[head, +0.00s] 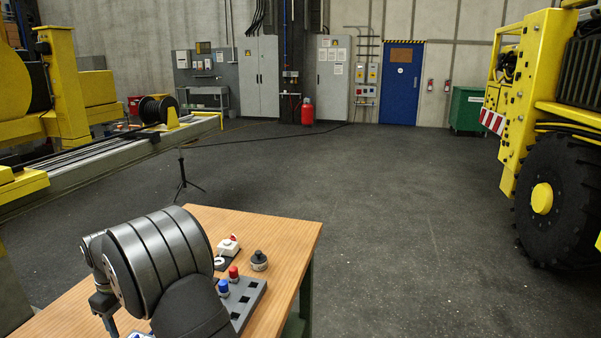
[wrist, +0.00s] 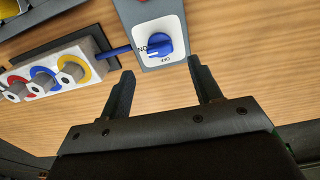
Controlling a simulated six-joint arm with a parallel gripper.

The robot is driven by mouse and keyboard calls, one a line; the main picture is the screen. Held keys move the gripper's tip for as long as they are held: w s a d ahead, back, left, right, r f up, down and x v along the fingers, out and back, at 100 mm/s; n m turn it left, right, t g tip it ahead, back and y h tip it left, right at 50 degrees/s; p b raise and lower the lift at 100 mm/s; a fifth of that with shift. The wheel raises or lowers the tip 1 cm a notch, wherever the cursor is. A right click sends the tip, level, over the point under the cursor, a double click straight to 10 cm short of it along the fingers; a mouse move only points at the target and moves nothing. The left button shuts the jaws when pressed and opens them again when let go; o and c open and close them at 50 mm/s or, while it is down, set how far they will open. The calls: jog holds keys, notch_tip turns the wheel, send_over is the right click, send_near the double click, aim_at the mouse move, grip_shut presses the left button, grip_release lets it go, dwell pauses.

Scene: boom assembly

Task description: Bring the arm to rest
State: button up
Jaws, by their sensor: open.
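My gripper (wrist: 164,80) shows in the wrist view with its two dark fingers apart and nothing between them. It is over the wooden table (wrist: 227,62). A blue rotary switch (wrist: 160,47) on a white-faced grey plate lies just beyond the fingertips, apart from them.
In the head view, a grey panel with blue and red buttons (head: 243,294), a white box with a red button (head: 228,246) and a dark round knob (head: 259,260) stand right of my arm.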

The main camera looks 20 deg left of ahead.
notch_tip(320, 180, down, 6)
jog(key=shift+r, duration=0.25)
jog(key=shift+f, duration=0.3)
jog(key=n, duration=0.6)
notch_tip(320, 180, up, 13)
jog(key=shift+o, duration=0.4)
